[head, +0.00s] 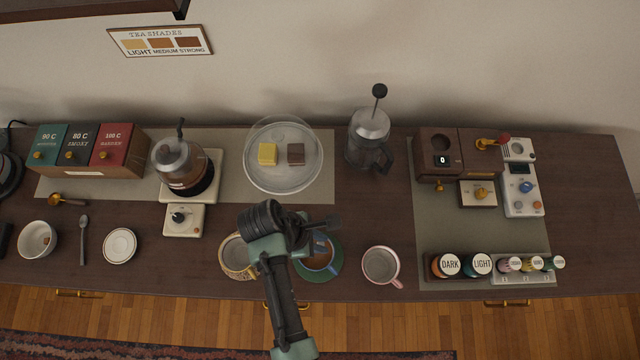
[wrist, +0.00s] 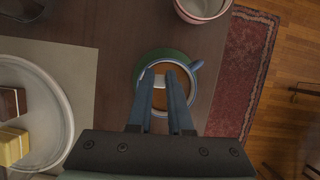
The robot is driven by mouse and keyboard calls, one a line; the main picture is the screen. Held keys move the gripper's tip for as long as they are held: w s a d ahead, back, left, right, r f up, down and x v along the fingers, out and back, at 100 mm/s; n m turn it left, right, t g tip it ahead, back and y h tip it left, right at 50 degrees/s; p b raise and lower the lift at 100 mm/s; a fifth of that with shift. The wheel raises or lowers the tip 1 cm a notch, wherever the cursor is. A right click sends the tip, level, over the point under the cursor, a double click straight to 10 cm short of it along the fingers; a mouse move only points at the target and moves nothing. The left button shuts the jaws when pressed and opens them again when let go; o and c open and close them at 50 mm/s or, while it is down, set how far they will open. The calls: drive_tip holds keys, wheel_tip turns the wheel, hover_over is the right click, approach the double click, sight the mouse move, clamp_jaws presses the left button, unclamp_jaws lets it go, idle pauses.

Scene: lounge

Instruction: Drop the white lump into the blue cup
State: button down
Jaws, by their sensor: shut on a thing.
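The blue cup (head: 318,254) holds brown liquid and stands on a green saucer (head: 333,270) near the counter's front edge. In the wrist view the cup (wrist: 197,65) lies directly behind my fingers. My gripper (wrist: 162,78) is shut on the white lump (wrist: 159,82), a small pale piece between its fingertips, and appears to hold it over the cup's opening. In the head view my gripper (head: 326,226) is above the back side of the cup and partly covers it. The lump cannot be made out there.
A patterned cup (head: 237,262) stands left of the blue cup and a pink-handled cup (head: 381,265) right of it. A round glass dish (head: 284,184) with a yellow cube (head: 267,154) and a brown cube (head: 296,154) is behind. A glass press (head: 368,140) stands at the back.

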drive_tip(key=c, duration=0.8)
unclamp_jaws()
drive_tip(key=shift+o, duration=0.2)
drive_tip(key=shift+r, duration=0.1)
drive_tip(key=v, duration=1.3)
drive_tip(key=shift+p, duration=0.45)
